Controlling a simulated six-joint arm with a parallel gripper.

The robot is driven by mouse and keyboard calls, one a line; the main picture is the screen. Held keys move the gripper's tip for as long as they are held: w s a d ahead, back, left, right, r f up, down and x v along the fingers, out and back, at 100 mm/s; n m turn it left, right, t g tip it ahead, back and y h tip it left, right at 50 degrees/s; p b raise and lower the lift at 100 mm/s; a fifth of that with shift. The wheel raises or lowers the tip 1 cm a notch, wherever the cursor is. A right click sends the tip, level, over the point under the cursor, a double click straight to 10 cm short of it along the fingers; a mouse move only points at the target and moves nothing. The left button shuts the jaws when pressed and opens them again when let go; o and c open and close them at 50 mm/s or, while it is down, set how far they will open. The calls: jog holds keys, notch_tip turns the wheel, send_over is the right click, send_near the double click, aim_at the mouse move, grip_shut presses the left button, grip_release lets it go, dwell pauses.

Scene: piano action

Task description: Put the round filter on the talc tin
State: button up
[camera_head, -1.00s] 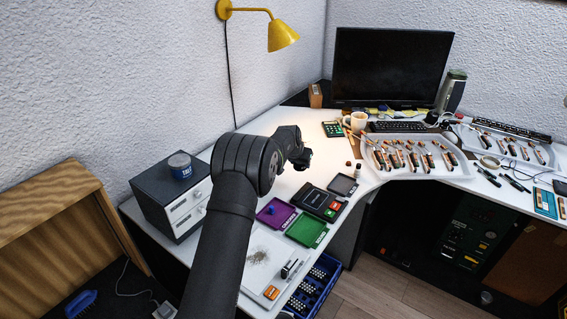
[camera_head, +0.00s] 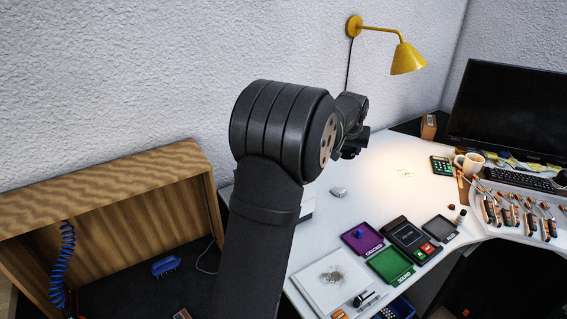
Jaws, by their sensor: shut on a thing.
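My gripper (camera_head: 352,150) shows only as a dark shape at the far end of my arm, above the back of the white table. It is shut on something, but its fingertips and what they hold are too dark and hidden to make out. The talc tin is hidden behind my arm in this view, and so is most of the drawer cabinet. I cannot pick out the round filter for certain. A small grey rounded thing (camera_head: 338,191) lies on the table below my gripper, apart from it; I cannot tell what it is.
A purple tray (camera_head: 374,245), a green tray (camera_head: 379,271), a black device (camera_head: 410,239) and a dark tray (camera_head: 440,228) stand at the table's front. A white mug (camera_head: 469,164) stands farther back. A yellow wall lamp (camera_head: 408,58) hangs above. The table's middle is clear.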

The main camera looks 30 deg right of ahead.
jog(key=w+a+r+n+t+y, duration=0.1)
jog(key=a+r, duration=0.2)
jog(key=a, duration=0.3)
jog(key=w+a+r+n, duration=0.1)
jog(key=a+r+n, duration=0.15)
jog(key=a, duration=0.25)
jog(key=shift+m, duration=0.25)
jog(key=w+a+f, duration=0.1)
jog(key=w+f, duration=0.1)
jog(key=w, duration=0.1)
jog(key=w+a+f, duration=0.1)
jog(key=w+f, duration=0.1)
jog(key=w, duration=0.2)
jog(key=w+a+f, duration=0.2)
jog(key=w, duration=0.2)
jog(key=shift+f, duration=1.95)
jog(key=shift+f, duration=0.2)
jog(key=o, duration=1)
jog(key=shift+c, duration=0.2)
jog(key=shift+r, duration=0.1)
